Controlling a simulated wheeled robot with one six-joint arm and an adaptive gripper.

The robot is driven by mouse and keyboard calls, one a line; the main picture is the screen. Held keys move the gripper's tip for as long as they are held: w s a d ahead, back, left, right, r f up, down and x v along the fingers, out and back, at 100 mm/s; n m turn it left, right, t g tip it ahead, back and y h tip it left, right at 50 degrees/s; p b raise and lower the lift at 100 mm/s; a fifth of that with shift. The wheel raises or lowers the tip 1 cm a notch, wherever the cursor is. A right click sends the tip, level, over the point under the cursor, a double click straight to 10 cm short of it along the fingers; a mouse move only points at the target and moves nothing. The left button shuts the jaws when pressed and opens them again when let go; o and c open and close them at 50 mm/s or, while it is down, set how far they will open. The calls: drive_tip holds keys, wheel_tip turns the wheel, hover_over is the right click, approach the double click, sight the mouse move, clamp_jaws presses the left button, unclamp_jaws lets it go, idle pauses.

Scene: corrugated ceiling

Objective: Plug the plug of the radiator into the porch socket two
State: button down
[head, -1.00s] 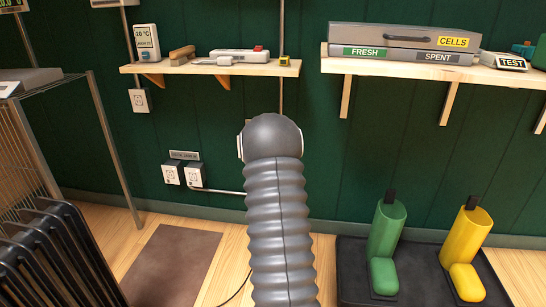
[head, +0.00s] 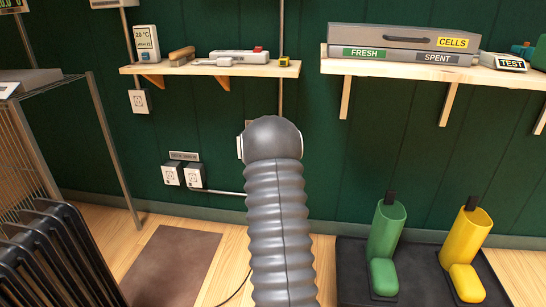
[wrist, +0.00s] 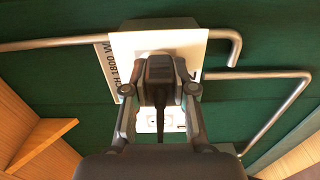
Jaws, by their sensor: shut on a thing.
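In the wrist view my gripper (wrist: 159,86) is shut on a black plug (wrist: 158,68), with its cord running toward the camera. The plug is in front of a white socket plate (wrist: 150,42) on the green wall. I cannot tell whether it touches the plate. A socket face (wrist: 168,119) shows below the plug. The black radiator (head: 52,250) stands at lower left.
Two wall sockets (head: 183,174) sit left of my arm under a small unreadable label. Another socket (head: 139,101) is higher up. Shelves (head: 215,68) hold tools and a cells case (head: 400,38). Metal conduits (wrist: 265,75) run near the plate. Green and yellow boots (head: 386,230) stand at right.

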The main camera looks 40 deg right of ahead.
drive_tip(key=c, duration=0.9)
unclamp_jaws()
drive_tip(key=shift+o, duration=0.2)
